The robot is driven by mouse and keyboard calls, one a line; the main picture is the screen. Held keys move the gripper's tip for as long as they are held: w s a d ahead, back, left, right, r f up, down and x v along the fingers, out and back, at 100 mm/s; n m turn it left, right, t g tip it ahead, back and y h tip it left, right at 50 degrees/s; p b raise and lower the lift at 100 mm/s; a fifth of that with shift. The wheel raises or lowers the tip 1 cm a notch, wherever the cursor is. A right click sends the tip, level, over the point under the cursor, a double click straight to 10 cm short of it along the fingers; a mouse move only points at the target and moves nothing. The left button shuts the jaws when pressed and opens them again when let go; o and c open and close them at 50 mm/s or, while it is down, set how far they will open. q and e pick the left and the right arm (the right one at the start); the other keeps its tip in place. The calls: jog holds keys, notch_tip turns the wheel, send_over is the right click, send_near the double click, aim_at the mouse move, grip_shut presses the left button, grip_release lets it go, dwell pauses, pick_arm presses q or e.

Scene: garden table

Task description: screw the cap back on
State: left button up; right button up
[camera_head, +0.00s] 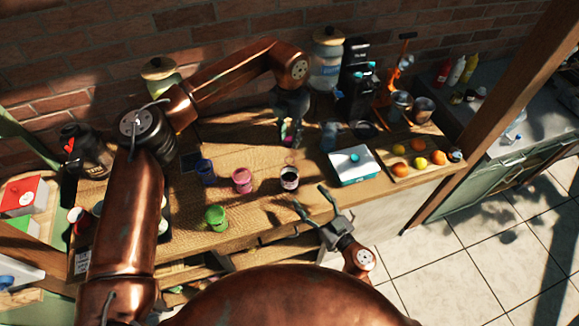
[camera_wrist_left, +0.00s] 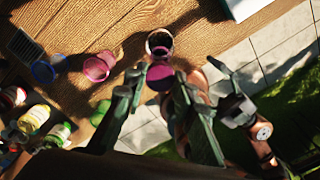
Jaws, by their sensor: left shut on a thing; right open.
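An open jar (camera_head: 289,180) with a dark inside stands on the wooden table near its front edge. It also shows in the left wrist view (camera_wrist_left: 159,42). My left gripper (camera_head: 291,138) is above the table, behind the jar in the head view. In the left wrist view my left gripper (camera_wrist_left: 158,80) is shut on a round magenta cap (camera_wrist_left: 160,77), which appears just below the jar's mouth in the picture, apart from it or overlapping; I cannot tell the height gap. My right gripper (camera_head: 310,199) is open and empty, at the table's front edge to the right of the jar.
Pink (camera_head: 242,181), green (camera_head: 215,217) and blue (camera_head: 205,172) containers stand left of the jar. A white and teal box (camera_head: 353,167) and a fruit tray (camera_head: 397,171) are to the right. A dark coffee machine (camera_head: 357,85) stands behind. Some bare tabletop lies behind the jar.

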aim_at(295, 178)
pick_arm(q)
jog(key=shift+w, duration=0.2)
pick_arm(e)
jog(key=shift+w, duration=0.15)
pick_arm(q)
jog(key=shift+s+r, duration=0.2)
jog(key=shift+s, duration=0.25)
jog(key=shift+w+f, duration=0.15)
jog(key=shift+w, duration=0.1)
pick_arm(e)
jog(key=x, duration=1)
jog(key=shift+r, duration=0.15)
jog(key=shift+x, duration=0.85)
pick_arm(q)
jog(key=shift+s, duration=0.1)
pick_arm(e)
jog(key=shift+c, duration=0.4)
jog(key=c, duration=1.7)
pick_arm(q)
jog(key=shift+f, duration=2.45)
